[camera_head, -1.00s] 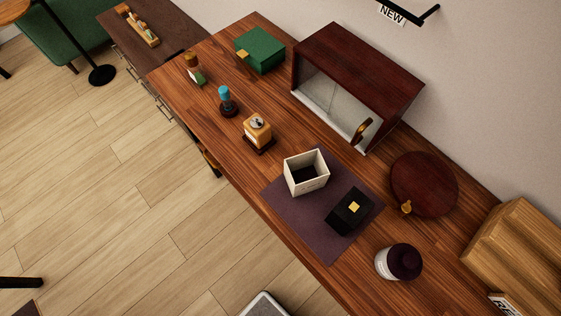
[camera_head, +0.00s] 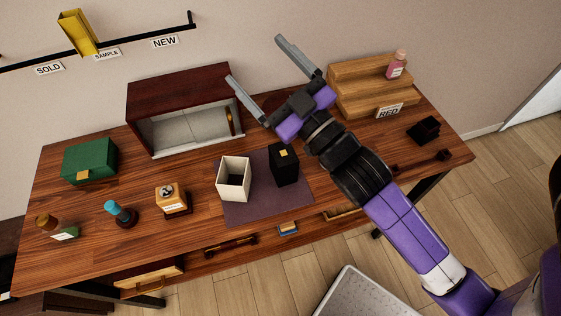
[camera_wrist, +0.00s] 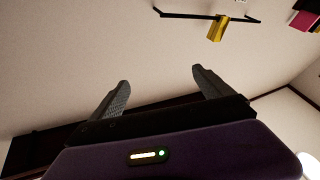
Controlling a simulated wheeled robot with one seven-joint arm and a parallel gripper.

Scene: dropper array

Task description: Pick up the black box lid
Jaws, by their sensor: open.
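A black box-shaped piece with a gold square on its top (camera_head: 284,168) stands upright on the dark purple mat (camera_head: 245,213). It looks like the black box lid, though I cannot tell whether it is a lid alone. A white open box (camera_head: 233,181) with a dark inside stands just left of it, apart from it. My gripper (camera_head: 255,60) is open and empty, raised above and behind the black piece, with its fingers pointing up and left. In the wrist view, the open fingers (camera_wrist: 160,78) have only wall between them; the black piece is out of that view.
A dark red cabinet (camera_head: 190,88) stands behind the mat. A stepped wooden stand (camera_head: 350,92) is at the back right, with a small black block (camera_head: 424,130) nearby. A wall rail (camera_head: 130,36) hangs above.

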